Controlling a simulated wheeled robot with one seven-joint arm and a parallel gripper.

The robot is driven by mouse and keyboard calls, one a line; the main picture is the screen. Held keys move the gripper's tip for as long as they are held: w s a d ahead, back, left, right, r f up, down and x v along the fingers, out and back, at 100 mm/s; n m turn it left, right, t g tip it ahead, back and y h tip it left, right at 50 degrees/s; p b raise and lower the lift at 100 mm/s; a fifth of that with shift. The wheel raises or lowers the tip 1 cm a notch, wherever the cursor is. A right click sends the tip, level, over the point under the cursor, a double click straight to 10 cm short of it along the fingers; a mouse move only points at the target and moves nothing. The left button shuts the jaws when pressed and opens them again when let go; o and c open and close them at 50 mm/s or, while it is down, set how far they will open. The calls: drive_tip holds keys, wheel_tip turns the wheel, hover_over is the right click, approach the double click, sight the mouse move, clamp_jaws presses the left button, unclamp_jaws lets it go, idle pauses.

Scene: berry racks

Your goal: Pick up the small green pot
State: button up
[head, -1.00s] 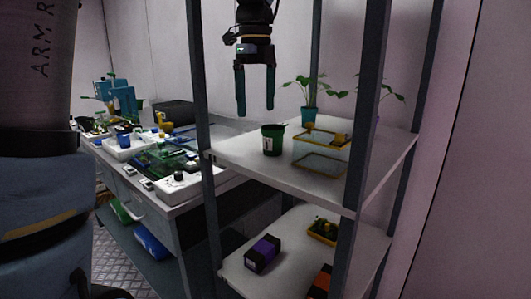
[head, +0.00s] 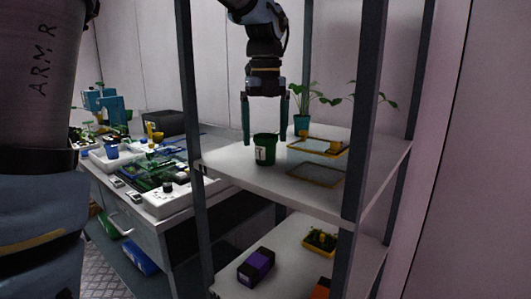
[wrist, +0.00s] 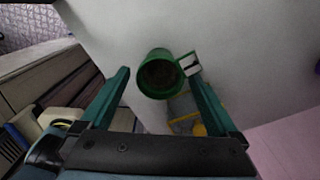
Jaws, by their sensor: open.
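The small green pot (head: 265,150) stands upright on the upper shelf, near its left front edge. It has a white label on its side and dark contents inside. In the wrist view the pot (wrist: 145,84) shows from above, beyond and between the fingers, with its label tab at the right. My gripper (head: 264,142) is open and points down at the pot. Its two fingers show to the left and right of the pot in the head view, with tips near the rim height. I cannot tell whether either finger touches it.
A yellow-rimmed clear box (head: 318,174) stands right of the pot on the shelf (head: 225,164). A potted plant in a teal pot (head: 301,123) is behind. A grey shelf post (head: 361,120) stands at the right front. A cluttered workbench (head: 150,210) is at the left.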

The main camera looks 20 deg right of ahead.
drive_tip(key=shift+f, duration=1.15)
drive_tip(key=c, duration=1.3)
